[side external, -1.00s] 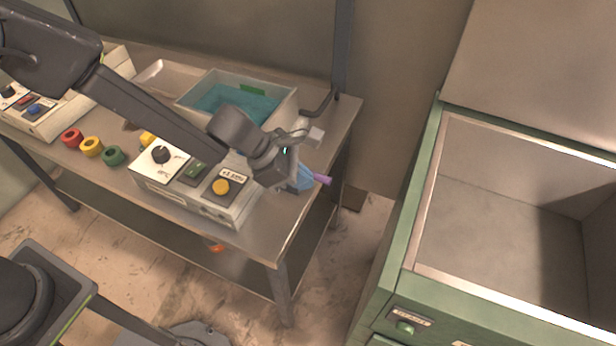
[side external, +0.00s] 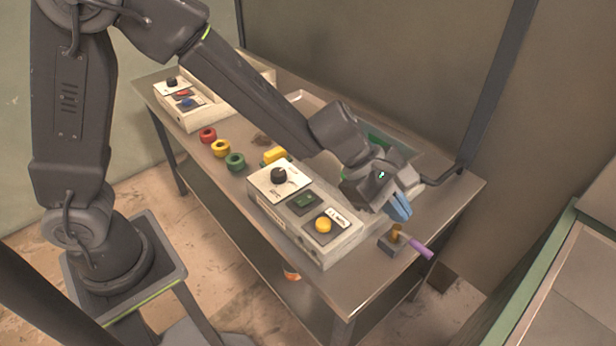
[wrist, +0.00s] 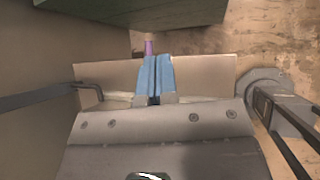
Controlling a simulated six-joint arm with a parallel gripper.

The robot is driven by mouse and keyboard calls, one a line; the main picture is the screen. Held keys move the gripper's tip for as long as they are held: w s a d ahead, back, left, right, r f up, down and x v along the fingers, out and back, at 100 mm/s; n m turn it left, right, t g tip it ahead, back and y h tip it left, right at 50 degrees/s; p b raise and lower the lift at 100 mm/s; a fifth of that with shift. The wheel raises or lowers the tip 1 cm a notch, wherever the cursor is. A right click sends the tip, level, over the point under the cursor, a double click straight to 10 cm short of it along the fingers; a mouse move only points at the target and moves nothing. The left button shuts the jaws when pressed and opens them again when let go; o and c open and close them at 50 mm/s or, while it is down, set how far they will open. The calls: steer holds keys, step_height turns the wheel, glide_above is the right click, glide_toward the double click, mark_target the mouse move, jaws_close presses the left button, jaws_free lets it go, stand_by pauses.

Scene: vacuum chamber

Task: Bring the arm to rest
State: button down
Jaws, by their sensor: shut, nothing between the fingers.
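My gripper (side external: 399,208) has blue fingers pressed together with nothing between them. It hangs above the right end of the metal table (side external: 440,190), beyond the control box. The blue fingers also show side by side in the wrist view (wrist: 155,77). A small valve-like fixture with a grey block, a brass-coloured stem (side external: 396,232) and a purple handle (side external: 420,247) sits at the table's right edge, just below the fingertips in the picture. The purple handle (wrist: 149,47) shows just past the fingertips in the wrist view. Whether the fingers touch the fixture is hard to tell.
A control box (side external: 305,215) with a dial and a yellow button stands by the front edge. Red (side external: 208,135), yellow (side external: 221,148) and green (side external: 235,161) rings lie left of it. A second control box (side external: 190,100) stands further left. A partly hidden tub (side external: 405,150) is behind my wrist.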

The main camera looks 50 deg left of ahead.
steer(key=s+a+r+m, duration=0.4)
steer(key=a+r+m, duration=0.1)
steer(key=r, duration=0.2)
steer(key=s+a+r+m+t+y, duration=0.2)
steer(key=s+a+r+m+y, duration=0.2)
steer(key=s+a+m+y, duration=0.4)
steer(key=s+a+m, duration=0.4)
steer(key=s+a, duration=0.3)
steer(key=a, duration=0.3)
steer(key=shift+s+a+r+m, duration=0.15)
steer(key=shift+a+m, duration=0.05)
steer(key=shift+m, duration=0.2)
